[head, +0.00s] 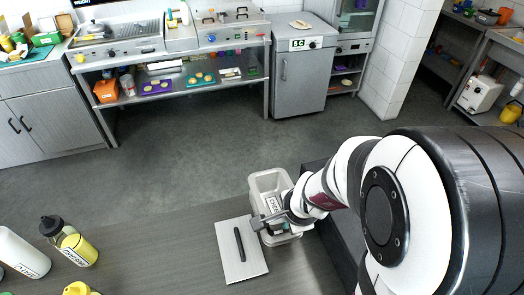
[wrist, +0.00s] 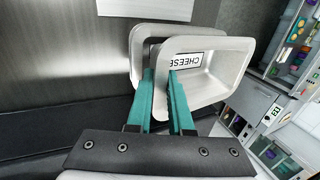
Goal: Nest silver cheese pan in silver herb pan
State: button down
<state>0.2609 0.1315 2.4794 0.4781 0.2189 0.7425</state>
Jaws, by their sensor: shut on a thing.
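My gripper (wrist: 163,75) is shut on the silver cheese pan (wrist: 228,72), its teal fingers at the pan's near wall. The pan carries a white label reading CHEESE and is tilted in the wrist view. A second silver rim (wrist: 136,48) shows close behind it, with a dark gap between the two; it may be the herb pan, but no herb label is readable. In the head view, my gripper (head: 268,222) is over the counter, at a pale pan (head: 262,178) whose near part it covers. I cannot tell from there how far one pan is inside the other.
A flat pale lid or board (head: 232,272) with a dark handle lies left of the pans. Labelled bottles (head: 75,248) stand at the counter's left. The counter (head: 170,255) between them is clear. Open floor separates this counter from the far kitchen units.

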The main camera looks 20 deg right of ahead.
dwell(0.4)
jog(key=c, duration=0.7)
grip_release()
jog(key=shift+c, duration=0.2)
jog(key=v, duration=0.7)
jog(key=s+a+r+n+g+y, duration=0.1)
jog(key=s+a+n+g, duration=0.1)
jog(key=s+a+n, duration=0.2)
jog(key=s+a+r+n+g, duration=0.2)
jog(key=s+a+n, duration=0.3)
jog(key=s+n, duration=0.3)
jog(key=s, duration=0.3)
jog(key=shift+s+a+r+n+g+y, duration=0.25)
jog(key=shift+s+r+n+g+y, duration=0.05)
jog(key=shift+s+y, duration=0.1)
